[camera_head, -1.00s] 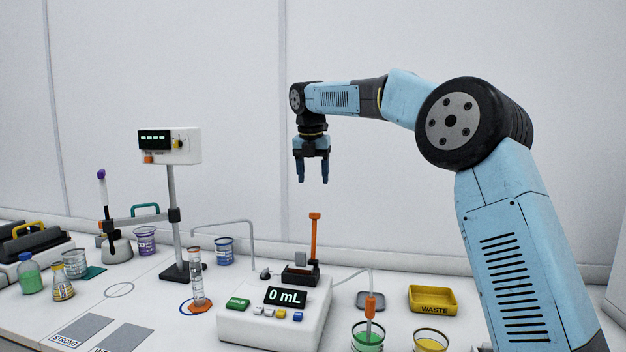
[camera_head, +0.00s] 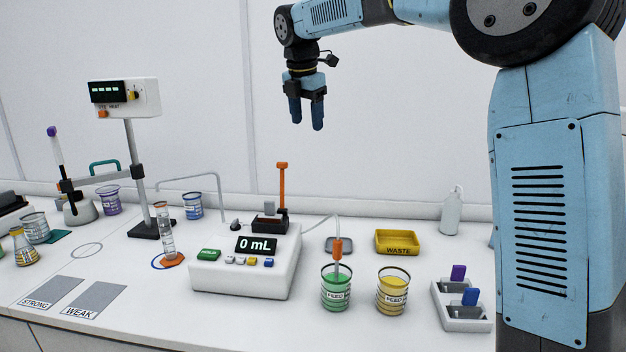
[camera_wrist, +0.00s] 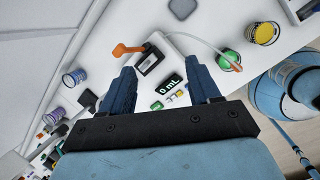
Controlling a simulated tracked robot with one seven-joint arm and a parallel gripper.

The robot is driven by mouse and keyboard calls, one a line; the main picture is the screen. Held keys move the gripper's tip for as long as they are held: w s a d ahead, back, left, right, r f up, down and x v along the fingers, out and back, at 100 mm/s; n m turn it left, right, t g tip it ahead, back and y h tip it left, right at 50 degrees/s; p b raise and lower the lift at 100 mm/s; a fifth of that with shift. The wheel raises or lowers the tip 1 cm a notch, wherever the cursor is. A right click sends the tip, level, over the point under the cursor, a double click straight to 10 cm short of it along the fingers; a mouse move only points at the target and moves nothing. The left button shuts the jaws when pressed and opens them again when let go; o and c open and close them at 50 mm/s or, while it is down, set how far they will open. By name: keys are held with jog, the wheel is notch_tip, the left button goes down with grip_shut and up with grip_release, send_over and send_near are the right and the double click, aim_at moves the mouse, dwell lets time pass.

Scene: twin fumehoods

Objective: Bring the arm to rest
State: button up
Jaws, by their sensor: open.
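My gripper (camera_head: 306,112) hangs fingers down in the air, high above the bench, near the back wall. Its two blue fingers are apart and nothing is between them. In the wrist view my gripper (camera_wrist: 162,92) also shows open, with the bench well below. The arm reaches in from the right, its upper links level and its lower link upright. The pump box (camera_head: 245,265) with the "0 mL" display stands on the bench below and left of the gripper. An orange lever (camera_head: 282,185) rises behind the display, below the fingers and apart from them.
Green (camera_head: 336,290) and yellow (camera_head: 391,293) feed beakers, a yellow waste tray (camera_head: 397,243) and a grey holder (camera_head: 462,308) stand to the right. A tall stand (camera_head: 140,170) with a display head, a measuring cylinder (camera_head: 167,237) and beakers stand left. Air around the gripper is clear.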

jog(key=s+d+f+m, duration=0.3)
jog(key=s+d+m, duration=1.1)
jog(key=s+d, duration=0.25)
jog(key=s+d+f+m+t, duration=0.1)
jog(key=s+d+f+m, duration=0.3)
jog(key=s+m, duration=0.3)
jog(key=s+d+f+m+t, duration=0.1)
jog(key=s+d+f+m, duration=0.4)
jog(key=s, duration=0.6)
notch_tip(320, 180, down, 2)
jog(key=shift+f+m+y, duration=0.25)
jog(key=shift+m+y, duration=0.15)
jog(key=shift+m, duration=0.5)
